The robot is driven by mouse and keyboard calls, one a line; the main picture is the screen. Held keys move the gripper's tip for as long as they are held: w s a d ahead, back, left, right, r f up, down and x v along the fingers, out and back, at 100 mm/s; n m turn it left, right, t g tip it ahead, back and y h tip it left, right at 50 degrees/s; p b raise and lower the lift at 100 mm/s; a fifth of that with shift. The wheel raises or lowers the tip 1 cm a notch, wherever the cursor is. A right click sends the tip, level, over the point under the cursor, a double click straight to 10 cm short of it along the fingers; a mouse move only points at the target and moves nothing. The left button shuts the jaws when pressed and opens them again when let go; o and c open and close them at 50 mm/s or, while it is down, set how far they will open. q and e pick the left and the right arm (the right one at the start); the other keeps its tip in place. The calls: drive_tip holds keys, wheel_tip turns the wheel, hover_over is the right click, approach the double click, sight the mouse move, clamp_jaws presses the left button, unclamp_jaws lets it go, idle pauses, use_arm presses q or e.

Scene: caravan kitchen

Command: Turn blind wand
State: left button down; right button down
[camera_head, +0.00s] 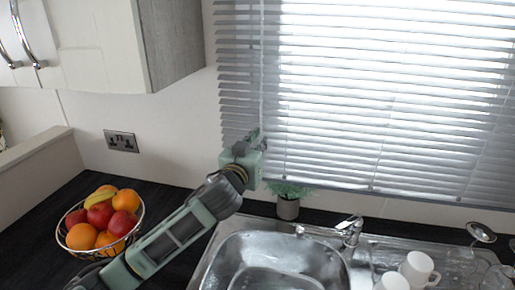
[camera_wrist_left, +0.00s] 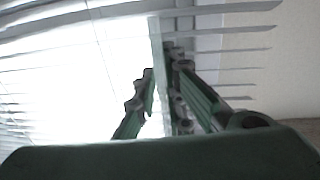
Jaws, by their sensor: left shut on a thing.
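The window blind (camera_head: 370,90) has pale grey slats and hangs over the window at the upper right of the head view. Its wand (camera_head: 262,70) is a thin upright rod near the blind's left end. In the left wrist view the wand (camera_wrist_left: 157,50) shows as a pale, translucent strip running down between the fingers. My left gripper (camera_head: 250,138) is at the lower part of the wand, shut on it. Its fingers also show in the left wrist view (camera_wrist_left: 161,75), close in front of the slats. The gripper body hides the wand's lower end in the head view.
A potted plant (camera_head: 288,208) stands just below my left gripper. The sink (camera_head: 230,250) with its tap (camera_head: 350,228) lies in front of the window. A fruit bowl (camera_head: 66,243) is at left, white mugs (camera_head: 417,268) at right. A wall cupboard (camera_head: 95,45) hangs upper left.

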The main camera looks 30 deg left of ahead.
use_arm(q)
drive_tip(key=n+g+y+b, duration=0.2)
drive_tip(key=n+y+b, duration=0.1)
drive_tip(key=y, duration=0.1)
drive_tip(key=d+n+g+y+b, duration=0.1)
drive_tip(key=n+g+y+b, duration=0.2)
drive_tip(key=y, duration=0.1)
drive_tip(key=n+g+y+b, duration=0.2)
drive_tip(key=n+y+b, duration=0.1)
drive_tip(key=y+b, duration=0.1)
drive_tip(key=shift+w+d, duration=0.2)
drive_tip(key=shift+w, duration=0.2)
drive_tip(key=shift+r+g, duration=0.15)
drive_tip(key=shift+g, duration=0.25)
drive_tip(key=c, duration=2.2)
unclamp_jaws()
drive_tip(key=shift+o, duration=0.2)
drive_tip(key=shift+w, duration=0.1)
